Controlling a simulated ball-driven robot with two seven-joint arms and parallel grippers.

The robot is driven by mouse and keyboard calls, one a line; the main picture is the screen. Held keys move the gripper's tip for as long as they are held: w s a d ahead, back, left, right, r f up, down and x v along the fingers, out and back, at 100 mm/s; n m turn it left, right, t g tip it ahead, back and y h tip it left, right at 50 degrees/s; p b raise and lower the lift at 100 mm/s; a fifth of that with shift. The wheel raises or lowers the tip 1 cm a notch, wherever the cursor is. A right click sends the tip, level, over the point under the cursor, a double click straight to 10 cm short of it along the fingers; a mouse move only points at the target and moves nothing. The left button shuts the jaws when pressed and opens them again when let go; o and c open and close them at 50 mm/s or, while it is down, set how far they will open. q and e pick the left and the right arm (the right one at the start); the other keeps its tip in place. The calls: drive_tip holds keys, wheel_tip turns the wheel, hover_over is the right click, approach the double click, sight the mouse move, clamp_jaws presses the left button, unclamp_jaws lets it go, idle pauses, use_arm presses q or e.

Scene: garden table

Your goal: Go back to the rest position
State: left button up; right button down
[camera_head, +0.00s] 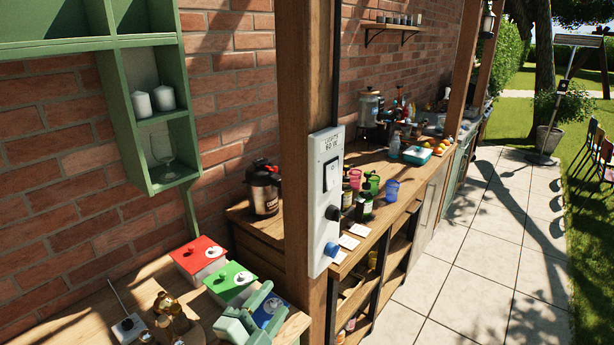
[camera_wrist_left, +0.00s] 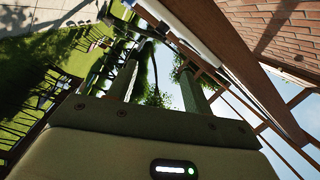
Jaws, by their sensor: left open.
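My left gripper (camera_head: 250,318) shows at the bottom of the head view, pale green, in front of a blue-lidded box (camera_head: 270,310). It partly hides that box; I cannot tell whether they touch. In the left wrist view, the two fingers of my left gripper (camera_wrist_left: 162,72) stand apart, with nothing seen between them. That view is tilted, with lawn, sky and a brick wall beyond the fingers. My right gripper is in neither view.
A wooden post (camera_head: 305,100) carrying a white switch panel (camera_head: 325,200) stands close right of my gripper. Red-lidded (camera_head: 198,252) and green-lidded (camera_head: 231,278) boxes stand beside the blue one. A green shelf (camera_head: 150,110) hangs upper left. The paved path (camera_head: 480,250) is clear.

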use_arm(q)
drive_tip(key=s+a+f+n+g+y, duration=0.2)
drive_tip(key=s+a+n+y, duration=0.3)
drive_tip(key=a, duration=0.3)
drive_tip(key=s+a+f+n+g+y, duration=0.1)
drive_tip(key=s+a+f+n+y, duration=0.25)
drive_tip(key=a+y, duration=0.3)
drive_tip(key=s+a+f+n+g+y, duration=0.25)
drive_tip(key=s+a+g, duration=0.55)
drive_tip(key=s, duration=0.6)
drive_tip(key=s+d+f+g+h+b, duration=0.1)
drive_tip(key=d+f+h+b, duration=0.15)
drive_tip(key=f, duration=1.35)
drive_tip(key=s+d+f+h+b, duration=0.1)
drive_tip(key=f+b, duration=0.2)
drive_tip(key=f, duration=1.3)
drive_tip(key=s+f+n+g+h+b, duration=0.1)
drive_tip(key=s+f+n+g+b, duration=0.2)
drive_tip(key=s+f, duration=1.8)
drive_tip(key=f+b, duration=0.1)
drive_tip(key=b, duration=0.2)
drive_tip(key=shift+d+n+h, duration=0.25)
drive_tip(key=shift+n+h, duration=0.05)
drive_tip(key=shift+h, duration=0.05)
